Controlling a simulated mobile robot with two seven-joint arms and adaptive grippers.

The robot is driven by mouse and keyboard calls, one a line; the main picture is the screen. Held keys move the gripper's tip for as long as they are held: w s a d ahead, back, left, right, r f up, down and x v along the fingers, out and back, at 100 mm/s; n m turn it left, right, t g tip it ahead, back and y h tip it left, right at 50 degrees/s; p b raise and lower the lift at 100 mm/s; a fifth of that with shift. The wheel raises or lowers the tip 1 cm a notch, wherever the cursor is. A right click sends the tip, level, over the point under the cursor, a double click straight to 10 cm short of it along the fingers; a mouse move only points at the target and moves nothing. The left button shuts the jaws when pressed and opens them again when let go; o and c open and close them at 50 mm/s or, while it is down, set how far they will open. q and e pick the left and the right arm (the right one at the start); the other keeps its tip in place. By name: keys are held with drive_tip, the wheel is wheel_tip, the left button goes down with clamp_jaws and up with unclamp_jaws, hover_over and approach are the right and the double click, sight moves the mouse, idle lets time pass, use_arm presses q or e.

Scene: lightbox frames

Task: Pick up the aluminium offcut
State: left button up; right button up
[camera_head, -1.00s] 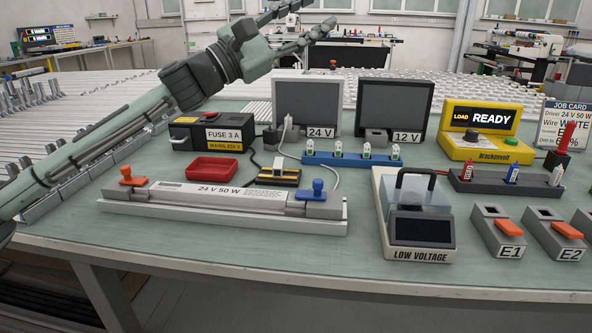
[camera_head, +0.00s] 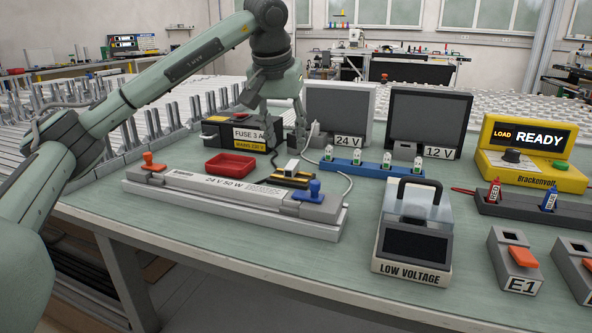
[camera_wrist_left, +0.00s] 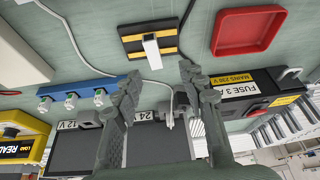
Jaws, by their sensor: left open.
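A small pale silver block, which looks like the aluminium offcut (camera_head: 292,167), sits on a black-and-yellow striped stand (camera_head: 279,179) in the middle of the bench. In the left wrist view the same block (camera_wrist_left: 151,48) lies on the striped stand (camera_wrist_left: 133,30), just beyond the fingertips. My left gripper (camera_head: 281,118) points down behind the stand, near the fuse box and the 24 V screen. In the left wrist view its open, empty fingers (camera_wrist_left: 159,77) are spread apart, with the block clear of them. My right gripper is in neither view.
A black fuse box (camera_head: 222,134) and red tray (camera_head: 230,165) stand left of the stand. The 24 V lamp fixture (camera_head: 235,196) lies in front. A blue rack (camera_head: 372,168) and the low-voltage unit (camera_head: 412,240) stand right. A pale cable curves beside the stand.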

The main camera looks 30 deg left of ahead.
sight(293, 163)
use_arm(q)
drive_tip(key=x, duration=0.6)
drive_tip(key=shift+d+f, duration=0.15)
drive_tip(key=shift+d, duration=0.2)
drive_tip(key=shift+c, duration=0.6)
clamp_jaws()
